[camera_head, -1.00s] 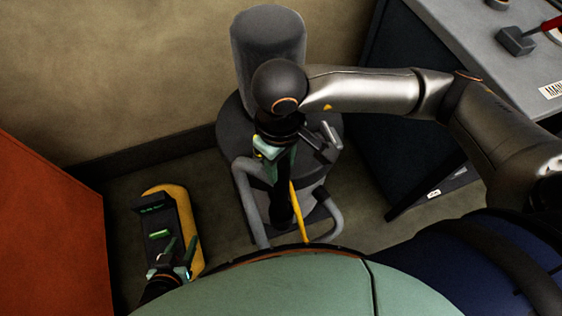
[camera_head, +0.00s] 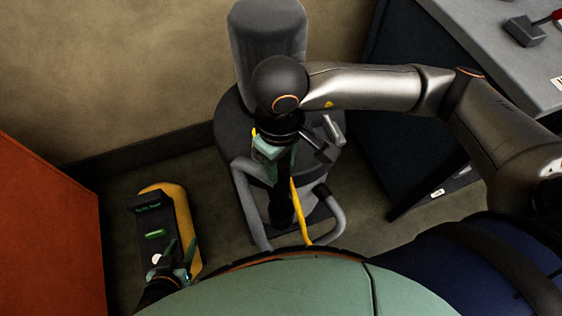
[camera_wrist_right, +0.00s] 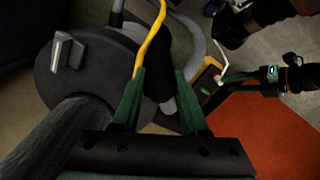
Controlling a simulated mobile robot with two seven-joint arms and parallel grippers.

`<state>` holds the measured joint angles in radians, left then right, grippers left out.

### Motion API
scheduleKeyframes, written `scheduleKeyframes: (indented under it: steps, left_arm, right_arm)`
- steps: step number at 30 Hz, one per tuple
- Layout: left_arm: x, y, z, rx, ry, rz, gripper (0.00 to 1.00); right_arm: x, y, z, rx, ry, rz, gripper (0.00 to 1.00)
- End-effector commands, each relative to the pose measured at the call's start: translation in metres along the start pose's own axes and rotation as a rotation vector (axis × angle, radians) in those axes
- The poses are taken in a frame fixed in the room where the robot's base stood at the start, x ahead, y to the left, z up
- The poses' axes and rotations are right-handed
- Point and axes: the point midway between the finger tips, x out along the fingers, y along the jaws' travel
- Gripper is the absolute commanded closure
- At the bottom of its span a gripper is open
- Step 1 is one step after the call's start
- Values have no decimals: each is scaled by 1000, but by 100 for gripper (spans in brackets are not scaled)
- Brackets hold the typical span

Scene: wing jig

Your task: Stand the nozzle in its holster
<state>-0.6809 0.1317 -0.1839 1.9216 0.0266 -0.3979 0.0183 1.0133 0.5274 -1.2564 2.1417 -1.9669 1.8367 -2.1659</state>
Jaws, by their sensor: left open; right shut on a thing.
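My right gripper (camera_head: 277,168) is shut on the black nozzle (camera_head: 281,205), which hangs roughly upright below it. In the right wrist view the nozzle (camera_wrist_right: 156,72) sits between the green fingers (camera_wrist_right: 160,100). A yellow hose (camera_head: 299,212) runs beside it. The nozzle is in front of the dark round machine (camera_head: 232,125), between the grey tubes. I cannot tell which part is the holster, nor whether the nozzle's lower end touches anything. My left gripper (camera_head: 176,264) is open beside a black and yellow unit (camera_head: 183,225), near its white knob; contact is unclear.
A grey tube frame (camera_head: 249,205) bounds the machine's front, and a tall grey cylinder (camera_head: 268,45) rises behind. An orange panel (camera_head: 50,230) stands at left. A dark cabinet with grey top (camera_head: 480,45) is at right. Floor shows between unit and machine.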

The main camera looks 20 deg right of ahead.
Motion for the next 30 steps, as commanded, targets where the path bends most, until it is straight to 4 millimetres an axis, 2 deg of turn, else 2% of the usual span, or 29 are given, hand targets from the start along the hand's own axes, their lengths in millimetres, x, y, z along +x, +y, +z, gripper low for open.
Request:
scheduleKeyframes:
  steps: [11, 30]
  left_arm:
    - [4, 0, 5, 1, -2, -1, 50]
    - [19, -1, 18, 1, 4, -1, 50]
  right_arm:
    - [2, 0, 0, 0, 2, 0, 100]
    - [19, 0, 0, 0, 2, 1, 100]
